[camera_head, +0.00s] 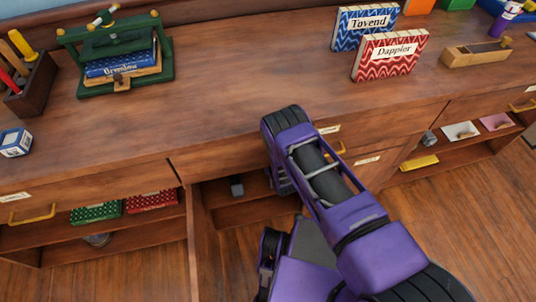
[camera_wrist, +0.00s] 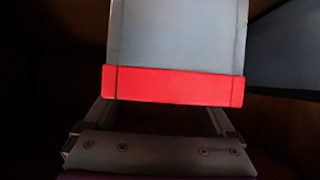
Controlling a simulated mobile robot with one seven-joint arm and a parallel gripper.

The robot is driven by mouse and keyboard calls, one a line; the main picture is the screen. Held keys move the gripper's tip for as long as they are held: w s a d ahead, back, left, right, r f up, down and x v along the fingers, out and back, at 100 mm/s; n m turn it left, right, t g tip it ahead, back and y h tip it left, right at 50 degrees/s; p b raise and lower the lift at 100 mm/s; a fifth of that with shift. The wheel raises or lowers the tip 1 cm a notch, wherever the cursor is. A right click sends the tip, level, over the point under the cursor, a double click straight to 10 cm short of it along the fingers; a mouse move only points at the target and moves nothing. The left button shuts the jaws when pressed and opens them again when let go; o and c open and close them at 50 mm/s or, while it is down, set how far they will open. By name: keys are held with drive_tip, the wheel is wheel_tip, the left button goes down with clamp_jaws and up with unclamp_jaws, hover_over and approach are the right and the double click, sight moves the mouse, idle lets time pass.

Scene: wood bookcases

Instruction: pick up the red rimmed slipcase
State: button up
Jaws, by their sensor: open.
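The red rimmed slipcase (camera_wrist: 174,86) fills the upper middle of the wrist view. It has a pale grey-blue face with a bright red band along its near edge. My gripper (camera_wrist: 160,110) is open at the bottom of that view, one finger on each side. The red band lies just ahead of the palm, across the space between the fingers. The fingertips are hidden behind the slipcase or in shadow, so I cannot tell whether they touch it.
Dark wood surrounds the slipcase, with a blue-grey panel (camera_wrist: 288,48) at right. In the head view, a wooden counter (camera_head: 240,100) carries a green book press (camera_head: 118,55) and the Tovend (camera_head: 363,25) and Dappler (camera_head: 390,55) boxes. Open shelves lie below.

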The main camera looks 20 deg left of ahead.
drive_tip(key=shift+w+a+f, duration=0.1)
drive_tip(key=shift+w+a, duration=0.1)
drive_tip(key=shift+w, duration=0.05)
clamp_jaws()
idle(0.4)
